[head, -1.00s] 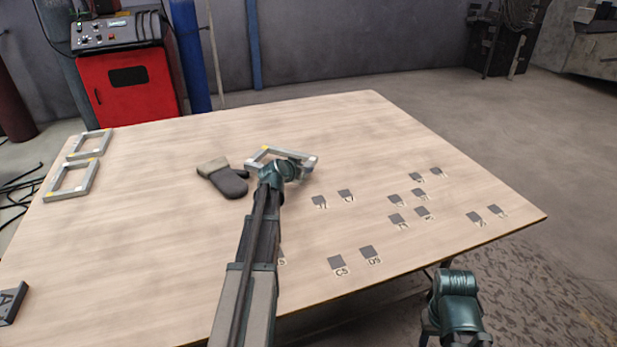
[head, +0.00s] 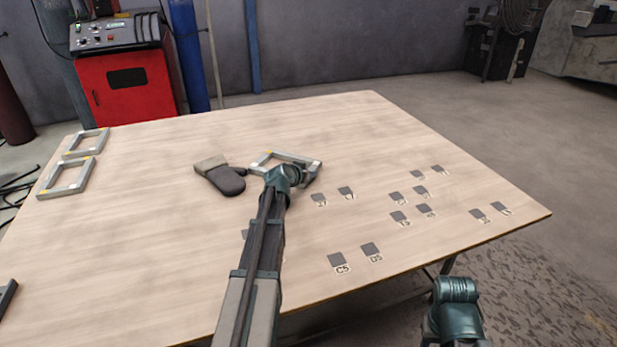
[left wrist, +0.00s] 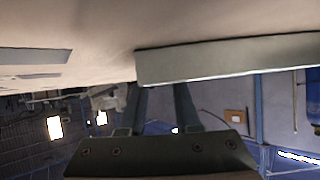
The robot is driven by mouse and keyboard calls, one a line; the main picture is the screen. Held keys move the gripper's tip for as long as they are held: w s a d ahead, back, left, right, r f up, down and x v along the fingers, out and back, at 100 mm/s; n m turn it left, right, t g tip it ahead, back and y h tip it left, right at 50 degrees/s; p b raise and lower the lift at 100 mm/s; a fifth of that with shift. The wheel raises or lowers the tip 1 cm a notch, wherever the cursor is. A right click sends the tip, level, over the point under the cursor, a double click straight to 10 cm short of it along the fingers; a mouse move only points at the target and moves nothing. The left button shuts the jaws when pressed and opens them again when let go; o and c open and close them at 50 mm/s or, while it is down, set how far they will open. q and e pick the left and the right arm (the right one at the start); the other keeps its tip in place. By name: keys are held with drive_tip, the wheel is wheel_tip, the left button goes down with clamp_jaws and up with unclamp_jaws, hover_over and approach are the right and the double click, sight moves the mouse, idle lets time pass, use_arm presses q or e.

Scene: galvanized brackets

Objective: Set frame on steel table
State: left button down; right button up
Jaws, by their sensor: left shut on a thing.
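A grey metal frame (head: 300,157) with a yellow mark is at the middle of the table (head: 150,240), whose top looks like pale wood. My left gripper (head: 289,172) is shut on the frame's near side; my wrist hides part of that side. In the left wrist view the two fingers (left wrist: 158,108) meet a grey bar of the frame (left wrist: 235,58), close to the table surface. I cannot tell whether the frame touches the table. Part of my right arm shows at the bottom right, off the table edge; its fingertips do not show.
A grey mitt (head: 221,176) lies just left of the held frame. Two similar frames, a nearer one (head: 67,178) and a farther one (head: 86,142), lie at the far left. Several dark labelled squares, one marked C5 (head: 337,260), are on the right half. The left middle is clear.

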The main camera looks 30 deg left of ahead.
use_arm(q)
drive_tip(key=c, duration=0.6)
unclamp_jaws()
drive_tip(key=shift+r, duration=0.1)
drive_tip(key=p+v, duration=0.5)
drive_tip(key=v, duration=0.6)
drive_tip(key=shift+d, duration=0.1)
drive_tip(key=shift+s+r+p, duration=0.2)
drive_tip(key=shift+s+p, duration=0.2)
drive_tip(key=shift+s, duration=0.05)
drive_tip(key=shift+o, duration=0.3)
